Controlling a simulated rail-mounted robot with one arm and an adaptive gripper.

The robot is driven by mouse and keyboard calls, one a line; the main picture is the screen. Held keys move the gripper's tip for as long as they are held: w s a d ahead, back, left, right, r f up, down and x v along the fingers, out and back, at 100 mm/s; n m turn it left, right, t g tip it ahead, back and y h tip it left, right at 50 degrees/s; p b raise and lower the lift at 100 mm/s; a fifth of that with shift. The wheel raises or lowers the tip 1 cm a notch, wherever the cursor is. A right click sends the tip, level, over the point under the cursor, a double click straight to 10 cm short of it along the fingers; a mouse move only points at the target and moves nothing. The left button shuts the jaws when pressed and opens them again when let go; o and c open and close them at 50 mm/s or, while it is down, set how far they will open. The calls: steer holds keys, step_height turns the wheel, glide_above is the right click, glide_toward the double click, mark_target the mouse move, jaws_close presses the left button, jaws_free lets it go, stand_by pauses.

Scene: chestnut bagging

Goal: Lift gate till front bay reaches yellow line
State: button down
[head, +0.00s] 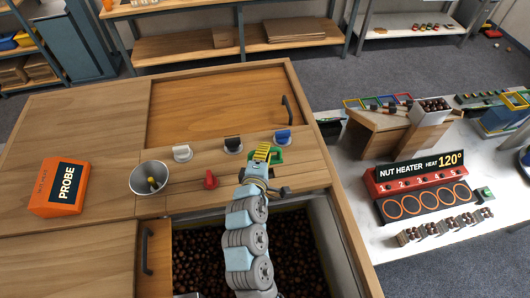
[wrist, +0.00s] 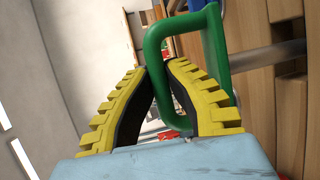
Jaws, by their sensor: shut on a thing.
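My gripper (head: 264,153) is at the wooden panel behind the front bay, with its yellow ridged fingers closed on a green handle (head: 278,156). In the wrist view the green handle (wrist: 158,75) is a loop on a metal rod, and one of its bars passes between the fingers (wrist: 160,80). The front bay (head: 195,248) is an open bin with dark brown chestnuts in it, partly hidden by my arm. I cannot make out a yellow line on its walls. The gate itself is not clearly seen.
White (head: 182,153), black (head: 233,145) and blue (head: 283,137) knobs and a red one (head: 210,179) stand beside the gripper. A metal bowl (head: 150,178) and orange probe box (head: 59,187) are left. The nut heater (head: 420,175) stands on the right-hand table.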

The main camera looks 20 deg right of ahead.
steer(key=shift+r, duration=0.1)
steer(key=c, duration=1)
jaws_free()
steer(key=shift+c, duration=0.2)
steer(key=v, duration=1.2)
